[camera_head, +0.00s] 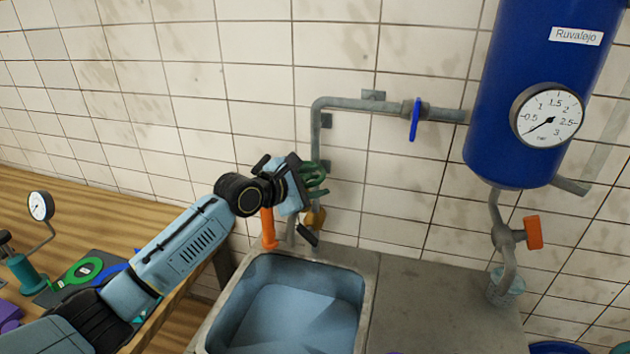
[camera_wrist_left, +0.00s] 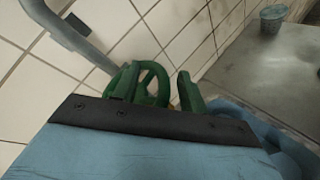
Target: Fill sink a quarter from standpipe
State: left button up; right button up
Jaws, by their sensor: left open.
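The sink (camera_head: 368,290) is a grey-rimmed basin with a pale blue interior; I cannot tell whether the blue patch at its bottom is water. Behind it, the grey standpipe (camera_head: 317,130) runs down the tiled wall. A green handwheel (camera_head: 315,180) sits on the pipe's lower part, above a brass-coloured piece (camera_head: 316,217). My left gripper (camera_head: 304,200) is open at the green handwheel and partly hides it. The green handwheel also shows just beyond the gripper's black edge in the left wrist view (camera_wrist_left: 155,78); contact is unclear. My right gripper is out of view.
An orange upright piece (camera_head: 268,228) stands at the sink's back edge. A blue valve handle (camera_head: 415,120) is on the upper pipe. A blue tank (camera_head: 510,90) with a gauge (camera_head: 547,115) and an orange-handled outlet (camera_head: 533,232) hangs right. The grey counter (camera_head: 440,300) is mostly clear.

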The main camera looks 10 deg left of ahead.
pick_arm(q)
jog(key=shift+w+d, duration=0.1)
jog(key=shift+w, duration=0.1)
jog(key=shift+f, duration=0.15)
jog(key=c, duration=0.9)
